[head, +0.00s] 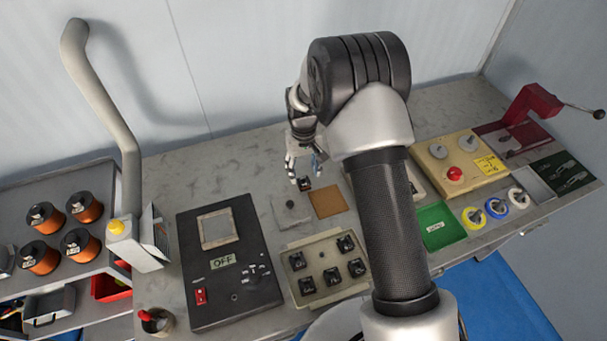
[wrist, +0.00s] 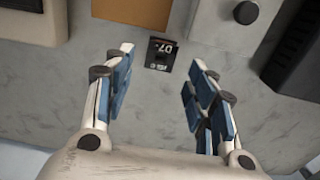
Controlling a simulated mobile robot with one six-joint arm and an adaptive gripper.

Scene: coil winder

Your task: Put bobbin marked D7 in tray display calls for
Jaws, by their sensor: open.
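The black bobbin marked D7 (wrist: 160,54) lies on the grey bench in the wrist view, its marking inverted. In the head view it is a small dark block (head: 304,184) just below my gripper (head: 302,168). My gripper (wrist: 161,66) is open and empty, with its blue-padded fingers on either side of the bobbin's line and apart from it. A black control panel (head: 187,255) carries a pale, blank-looking screen (head: 217,228) and a label reading OFF. I cannot read any tray call.
An orange-brown square (head: 328,201) lies beside the bobbin, and a green one (head: 438,226) lies right of my arm. A beige block (head: 325,290) holds several black pieces. A small grey piece with a dark knob (head: 291,207) sits nearby. A yellow box (head: 440,170) has a red button.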

